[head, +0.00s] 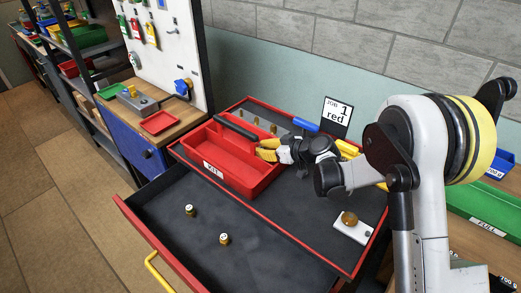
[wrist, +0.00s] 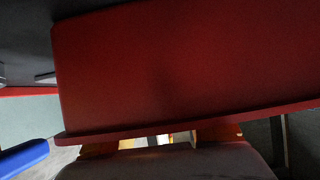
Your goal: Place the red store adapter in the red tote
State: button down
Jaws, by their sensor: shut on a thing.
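The red tote (head: 226,182), with a label on its front and a black handle (head: 235,126), stands on the dark work surface in the head view. My gripper (head: 262,149) reaches in from the right, its yellow fingertips at the tote's upper right side by the handle's end. I cannot tell whether they touch the tote. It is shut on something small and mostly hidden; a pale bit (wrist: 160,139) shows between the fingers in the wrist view. A large red panel (wrist: 180,65) fills most of that view. I cannot make out the red store adapter for certain.
Two small fittings (head: 190,210) (head: 224,239) stand in the open drawer in front. Several brass-coloured pieces (head: 256,121) stand behind the tote. A white plate with a brown knob (head: 350,224) lies at right. A "JOB 1 red" sign (head: 336,113) stands behind.

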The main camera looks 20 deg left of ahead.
jog(key=shift+f, duration=0.1)
jog(key=c, duration=1.6)
grip_release()
jog(key=shift+c, duration=0.2)
jog(key=shift+d+r, duration=0.15)
jog(key=shift+r, duration=0.1)
jog(key=p+v, duration=0.3)
jog(key=v, duration=0.8)
jog(key=shift+d, duration=0.25)
jog(key=shift+s+r, duration=0.1)
jog(key=shift+r, duration=0.15)
